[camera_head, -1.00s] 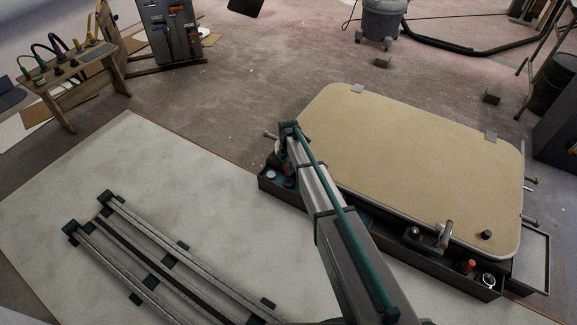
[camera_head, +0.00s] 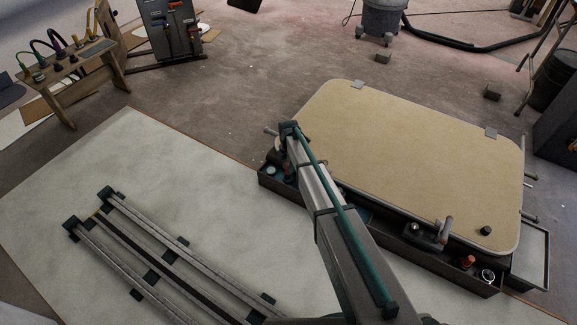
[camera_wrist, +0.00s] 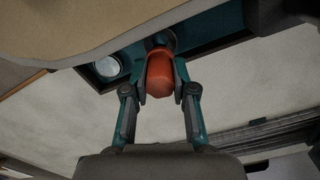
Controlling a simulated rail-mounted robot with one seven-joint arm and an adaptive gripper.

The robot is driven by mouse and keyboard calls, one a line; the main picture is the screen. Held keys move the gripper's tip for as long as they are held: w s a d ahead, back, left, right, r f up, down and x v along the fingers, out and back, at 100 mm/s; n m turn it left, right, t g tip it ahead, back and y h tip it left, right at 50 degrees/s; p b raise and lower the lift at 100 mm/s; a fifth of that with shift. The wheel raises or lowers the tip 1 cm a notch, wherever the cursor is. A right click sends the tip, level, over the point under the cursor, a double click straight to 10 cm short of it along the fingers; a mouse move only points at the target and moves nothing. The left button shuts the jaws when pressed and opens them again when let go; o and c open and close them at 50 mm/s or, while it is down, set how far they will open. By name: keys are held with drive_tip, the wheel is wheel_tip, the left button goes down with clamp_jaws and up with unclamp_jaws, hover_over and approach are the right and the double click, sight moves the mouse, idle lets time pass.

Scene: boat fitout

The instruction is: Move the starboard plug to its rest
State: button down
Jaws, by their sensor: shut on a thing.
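In the wrist view my gripper (camera_wrist: 160,92) is shut on an orange-red plug (camera_wrist: 160,72) with a rounded body. The plug's far end is beside a dark round part over the teal-lined tray, and I cannot tell whether it touches it. In the head view my gripper is mostly hidden by my arm at the left end of the dark tray (camera_head: 385,229). A second orange-red plug (camera_head: 467,262) stands at the tray's right end, next to a round white-faced fitting (camera_head: 488,276). I cannot tell which plug is the starboard one.
A large beige hatch panel (camera_head: 410,160) lies just behind the tray, and its edge overhangs close to my gripper. A pale round disc (camera_wrist: 107,67) sits in the tray beside the held plug. Metal rails (camera_head: 160,262) lie on the pale mat at left.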

drive_tip(key=shift+f, duration=2.15)
drive_tip(key=c, duration=0.9)
unclamp_jaws()
drive_tip(key=shift+o, duration=0.2)
